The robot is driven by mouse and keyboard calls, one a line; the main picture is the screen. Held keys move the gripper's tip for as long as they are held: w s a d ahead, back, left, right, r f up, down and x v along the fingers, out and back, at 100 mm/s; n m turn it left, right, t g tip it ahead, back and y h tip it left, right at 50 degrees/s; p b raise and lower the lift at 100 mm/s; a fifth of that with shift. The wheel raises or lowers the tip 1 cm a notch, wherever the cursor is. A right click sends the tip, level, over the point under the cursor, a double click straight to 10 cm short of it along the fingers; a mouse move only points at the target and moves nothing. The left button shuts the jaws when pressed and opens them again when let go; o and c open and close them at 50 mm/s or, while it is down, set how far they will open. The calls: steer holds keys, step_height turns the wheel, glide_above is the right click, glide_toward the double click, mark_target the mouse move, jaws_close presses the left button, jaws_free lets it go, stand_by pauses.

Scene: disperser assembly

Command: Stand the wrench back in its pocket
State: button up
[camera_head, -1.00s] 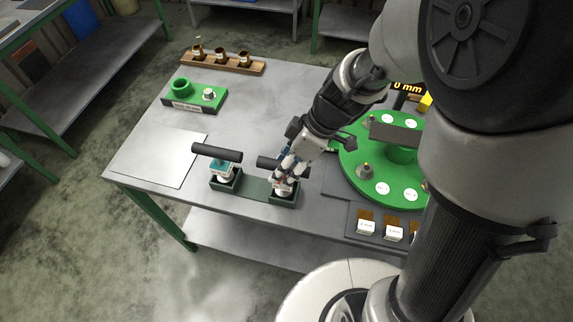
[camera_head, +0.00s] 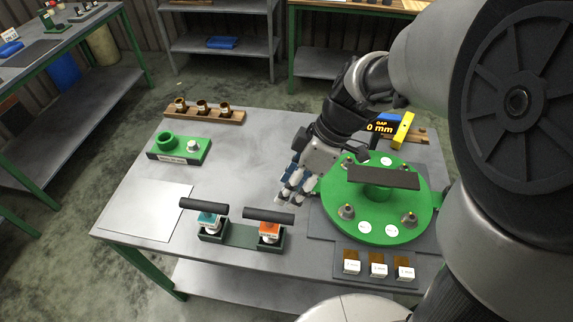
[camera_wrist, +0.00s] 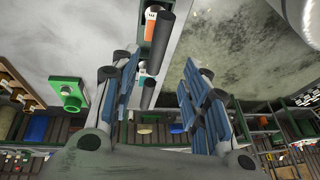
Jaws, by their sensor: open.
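Two T-handled wrenches with black bar handles stand upright in a dark green two-pocket holder (camera_head: 242,236) near the table's front edge. The teal wrench (camera_head: 208,218) is in the left pocket and the orange wrench (camera_head: 269,228) is in the right pocket. My gripper (camera_head: 287,198) is open and empty, above the table behind and right of the orange wrench, apart from it. In the wrist view, my gripper's fingers (camera_wrist: 158,68) are spread with nothing between them. The orange wrench (camera_wrist: 152,18) and teal wrench (camera_wrist: 142,82) show beyond them. The pocket floors are hidden.
Small labelled blocks (camera_head: 378,268) sit in front. A green fixture (camera_head: 180,148) and wooden rack (camera_head: 205,112) are at back left. The table's middle is clear.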

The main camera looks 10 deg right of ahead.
steer(key=s+d+r+m+t+h, duration=0.2)
steer(key=s+r+m, duration=0.2)
steer(key=s+m, duration=0.2)
steer(key=s+d+r+m+t+h, duration=0.2)
steer(key=s+d+r+m, duration=0.1)
steer(key=s+m, duration=0.4)
steer(key=shift+s+d+r+t+h, duration=0.2)
steer(key=shift+d+r+t+h, duration=0.15)
steer(key=shift+r, duration=0.25)
steer(key=shift+a, duration=0.1)
